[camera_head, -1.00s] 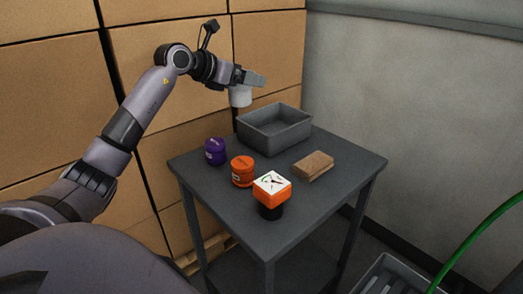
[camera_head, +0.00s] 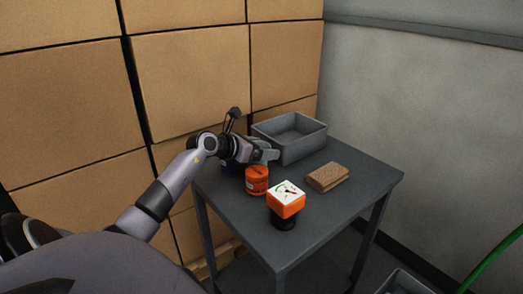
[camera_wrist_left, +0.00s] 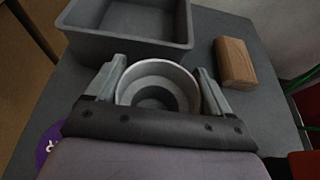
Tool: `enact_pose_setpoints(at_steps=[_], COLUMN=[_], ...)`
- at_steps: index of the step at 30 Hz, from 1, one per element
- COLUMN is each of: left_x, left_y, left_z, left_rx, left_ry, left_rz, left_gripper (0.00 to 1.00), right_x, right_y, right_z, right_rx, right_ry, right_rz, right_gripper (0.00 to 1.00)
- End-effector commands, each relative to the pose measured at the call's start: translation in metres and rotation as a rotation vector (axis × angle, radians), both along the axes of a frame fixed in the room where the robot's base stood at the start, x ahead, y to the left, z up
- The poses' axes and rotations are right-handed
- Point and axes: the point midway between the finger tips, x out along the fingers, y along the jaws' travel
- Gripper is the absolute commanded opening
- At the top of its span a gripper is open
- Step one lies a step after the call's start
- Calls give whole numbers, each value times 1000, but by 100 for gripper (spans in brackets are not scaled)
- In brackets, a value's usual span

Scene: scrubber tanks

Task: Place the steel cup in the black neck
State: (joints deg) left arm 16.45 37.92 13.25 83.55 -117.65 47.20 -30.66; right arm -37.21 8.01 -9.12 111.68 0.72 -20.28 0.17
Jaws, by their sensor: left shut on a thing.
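The steel cup (camera_wrist_left: 158,68), round and grey with a pale rim, sits between the fingers of my left gripper (camera_wrist_left: 160,70) in the left wrist view. The gripper is shut on it. In the head view my left gripper (camera_head: 267,153) is low at the table's left side, behind the orange can (camera_head: 257,181) and close to the grey bin; the cup is hidden there. A black neck-like base (camera_head: 283,222) shows under the orange gauge block (camera_head: 287,203). I cannot tell whether this is the black neck of the task. My right gripper is out of view.
The dark table (camera_head: 332,212) also bears a grey bin (camera_head: 312,140) and a wooden block (camera_head: 327,177). A purple can (camera_head: 228,168) is mostly hidden by my left gripper. Stacked cardboard boxes (camera_head: 190,85) stand behind. The table's front right is clear.

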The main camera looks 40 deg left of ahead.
Motion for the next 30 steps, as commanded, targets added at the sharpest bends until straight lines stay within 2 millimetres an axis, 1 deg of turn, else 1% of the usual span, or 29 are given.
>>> enact_pose_setpoints(at_steps=[2, 9, 13, 14, 15, 16, 22, 25, 30], left_x=[0, 0, 0, 0, 0, 0, 0, 0, -15], left_y=[0, 0, 1, 1, 0, 0, 0, 0, 3], left_z=[-5, -5, -9, -9, -8, -8, -8, -3, 0], left_rx=[-1, 1, 2, 3, 1, 1, 1, 0, 4], left_ry=[-2, -2, -1, 0, -1, 0, -1, -2, 0], left_rz=[1, 1, 1, 1, 1, 1, 1, 1, 2], left_gripper=[47, 47, 47, 85, 98, 100, 100, 100, 100], right_x=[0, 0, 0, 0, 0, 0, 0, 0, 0], right_y=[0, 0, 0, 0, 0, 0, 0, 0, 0], right_z=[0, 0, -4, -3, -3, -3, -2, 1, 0], right_rx=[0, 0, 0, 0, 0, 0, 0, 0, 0], right_ry=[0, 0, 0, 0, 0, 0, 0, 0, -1], right_rz=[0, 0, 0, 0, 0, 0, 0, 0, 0], right_gripper=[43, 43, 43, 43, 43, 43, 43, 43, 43])
